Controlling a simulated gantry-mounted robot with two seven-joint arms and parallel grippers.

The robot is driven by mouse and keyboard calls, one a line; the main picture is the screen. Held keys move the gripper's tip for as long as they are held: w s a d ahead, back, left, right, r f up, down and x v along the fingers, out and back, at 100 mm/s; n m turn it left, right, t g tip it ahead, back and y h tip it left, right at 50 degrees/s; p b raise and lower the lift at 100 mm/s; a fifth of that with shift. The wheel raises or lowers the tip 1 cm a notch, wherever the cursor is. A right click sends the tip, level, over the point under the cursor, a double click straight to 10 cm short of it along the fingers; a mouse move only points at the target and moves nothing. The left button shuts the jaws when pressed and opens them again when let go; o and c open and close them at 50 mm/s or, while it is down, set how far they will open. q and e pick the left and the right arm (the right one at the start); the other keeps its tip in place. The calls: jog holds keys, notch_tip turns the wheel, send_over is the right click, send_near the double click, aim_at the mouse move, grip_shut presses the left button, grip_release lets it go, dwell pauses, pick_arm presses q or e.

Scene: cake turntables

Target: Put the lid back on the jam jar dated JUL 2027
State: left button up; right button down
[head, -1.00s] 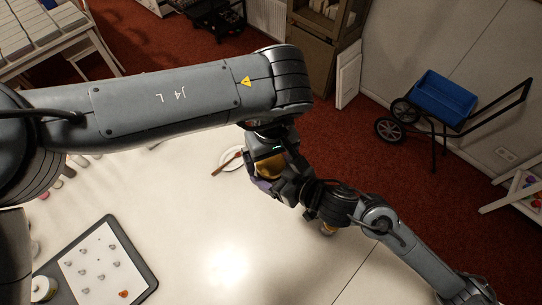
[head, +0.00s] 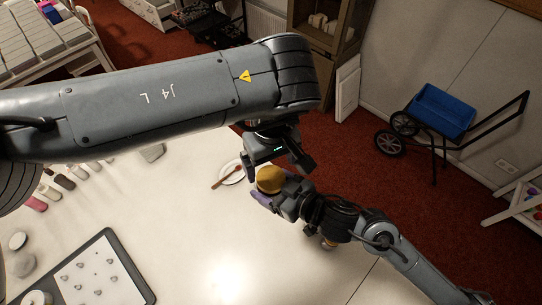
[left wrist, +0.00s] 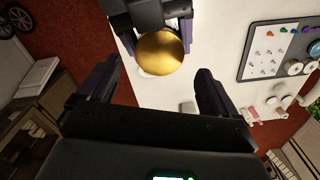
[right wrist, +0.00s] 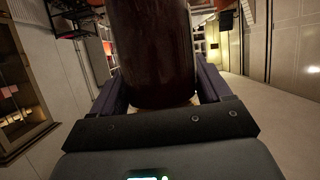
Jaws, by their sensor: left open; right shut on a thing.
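A dark jam jar (right wrist: 152,50) is held between the fingers of my right gripper (right wrist: 160,90), which is shut on it. In the head view my right gripper (head: 272,190) holds it above the far part of the table. A gold lid (head: 269,179) covers the jar's top; it also shows in the left wrist view (left wrist: 160,53). How firmly it sits cannot be told. My left gripper (left wrist: 152,85) is open and empty, with its fingers apart and clear of the lid. In the head view it (head: 280,160) is just behind the lid. No date label is readable.
A small object (head: 327,242) stands partly under my right arm. A dark-framed board (head: 120,240) and several small bottles are at the left. The table's middle is clear.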

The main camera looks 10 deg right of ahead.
pick_arm(q)
jog(key=n, duration=0.6)
jog(key=shift+r, duration=0.3)
jog(key=n, duration=0.4)
jog(key=shift+r, duration=0.15)
jog(key=n, duration=0.6)
jog(key=shift+r, duration=0.25)
jog(key=n, duration=0.4)
jog(key=shift+r, duration=0.15)
jog(key=n, duration=0.4)
jog(key=shift+r+n, duration=0.15)
jog(key=shift+n, duration=0.25)
jog(key=n, duration=0.6)
jog(key=shift+r, duration=0.25)
jog(key=n, duration=0.5)
jog(key=shift+r, duration=0.2)
jog(key=n, duration=0.4)
jog(key=shift+r, duration=0.1)
